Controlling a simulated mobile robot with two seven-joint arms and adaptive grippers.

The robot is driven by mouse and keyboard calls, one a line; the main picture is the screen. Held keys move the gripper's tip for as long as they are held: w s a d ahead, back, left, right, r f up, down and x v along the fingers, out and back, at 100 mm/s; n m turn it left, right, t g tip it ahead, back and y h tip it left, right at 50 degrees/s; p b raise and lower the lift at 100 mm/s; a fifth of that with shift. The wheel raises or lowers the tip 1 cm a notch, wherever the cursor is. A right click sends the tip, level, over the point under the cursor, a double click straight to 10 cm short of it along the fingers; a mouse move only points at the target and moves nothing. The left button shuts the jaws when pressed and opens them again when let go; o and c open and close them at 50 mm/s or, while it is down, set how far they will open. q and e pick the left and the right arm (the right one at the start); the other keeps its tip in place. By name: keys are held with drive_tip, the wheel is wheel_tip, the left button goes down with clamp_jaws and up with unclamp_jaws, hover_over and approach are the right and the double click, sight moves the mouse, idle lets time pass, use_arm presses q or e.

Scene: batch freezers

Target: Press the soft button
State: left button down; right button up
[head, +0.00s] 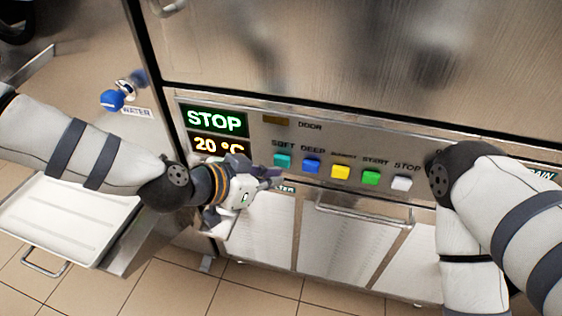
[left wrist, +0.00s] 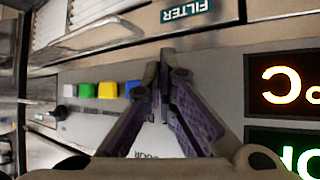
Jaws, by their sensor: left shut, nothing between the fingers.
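The soft button (head: 282,160) is a teal square under the label SOFT, leftmost in the button row on the steel panel. My left gripper (head: 272,174) is shut and empty, its fingertips just below and left of this button in the head view. I cannot tell if they touch the panel.
Blue (head: 311,166), yellow (head: 340,172), green (head: 371,177) and white (head: 402,183) buttons continue the row rightward. The display (head: 217,121) reads STOP and 20 °C. A door handle (head: 362,213) sticks out below. A blue water knob (head: 112,100) and a white tray (head: 70,212) are at left.

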use_arm(q)
drive_tip(key=shift+w, duration=0.15)
drive_tip(key=shift+w+d, duration=0.15)
drive_tip(key=shift+w, duration=0.1)
drive_tip(key=shift+w+d, duration=0.15)
drive_tip(key=shift+w, duration=0.35)
idle(0.9)
drive_tip(key=shift+s, duration=0.1)
drive_tip(key=shift+s+a, duration=0.3)
drive_tip(key=shift+s, duration=0.45)
